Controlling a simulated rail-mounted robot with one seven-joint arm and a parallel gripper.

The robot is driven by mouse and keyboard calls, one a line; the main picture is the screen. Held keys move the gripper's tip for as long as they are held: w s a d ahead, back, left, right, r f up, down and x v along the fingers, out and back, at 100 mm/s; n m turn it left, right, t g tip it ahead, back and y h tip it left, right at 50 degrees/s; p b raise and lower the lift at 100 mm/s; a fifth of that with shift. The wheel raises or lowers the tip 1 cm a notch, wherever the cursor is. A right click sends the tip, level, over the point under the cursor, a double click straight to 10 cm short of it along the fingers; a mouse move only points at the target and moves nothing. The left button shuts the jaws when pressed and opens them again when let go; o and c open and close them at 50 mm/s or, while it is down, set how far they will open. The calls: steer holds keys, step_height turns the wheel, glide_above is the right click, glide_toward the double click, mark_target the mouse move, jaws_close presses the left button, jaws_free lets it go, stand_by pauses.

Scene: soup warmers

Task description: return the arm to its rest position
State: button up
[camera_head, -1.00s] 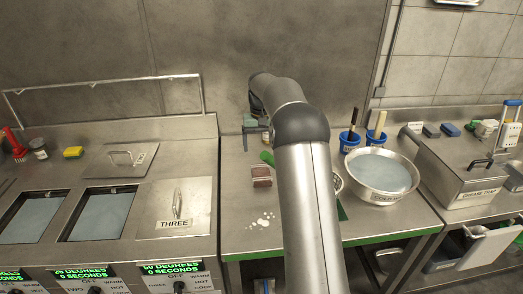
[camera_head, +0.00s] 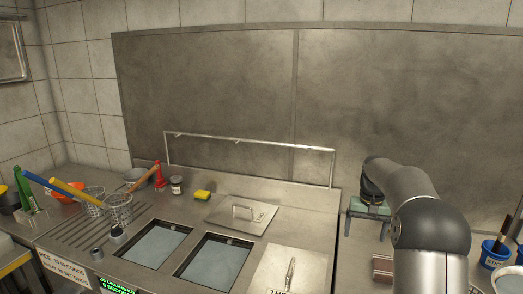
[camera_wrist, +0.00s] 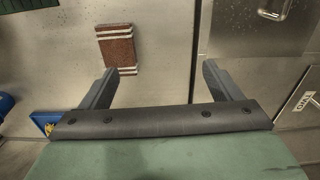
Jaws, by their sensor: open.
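My gripper (camera_wrist: 158,88) is open and empty in the wrist view, its two dark fingers spread apart above the metal counter. In the head view, my arm rises at the right and bends over the counter; the green-grey hand (camera_head: 368,208) hangs beyond the elbow, and its fingers point down. A reddish-brown block with pale stripes (camera_wrist: 117,48) lies on the counter beyond the left finger in the wrist view, apart from it. The block also shows in the head view (camera_head: 382,268), left of my arm.
Two open soup wells (camera_head: 214,264) sit left of my arm. A loose lid (camera_head: 240,214) lies behind them, and another lid (camera_head: 283,272) is to their right. A metal rail (camera_head: 250,142) stands behind. Wire baskets (camera_head: 119,210) stand at the left, and a blue cup (camera_head: 494,254) at the right.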

steer(key=s+a+r+n, duration=0.1)
steer(key=s+a, duration=0.6)
steer(key=s, duration=0.6)
steer(key=s+a+r+n, duration=0.1)
steer(key=s+a, duration=0.6)
steer(key=s, duration=0.7)
steer(key=shift+a+r+n, duration=0.2)
steer(key=shift+r+n, duration=0.05)
steer(key=shift+n, duration=0.05)
steer(key=shift+o, duration=0.4)
steer(key=s+a+f, duration=0.2)
steer(key=s+f, duration=0.2)
steer(key=s, duration=0.7)
steer(key=shift+s+f+n, duration=0.15)
steer(key=shift+f+n, duration=0.1)
steer(key=shift+n, duration=0.15)
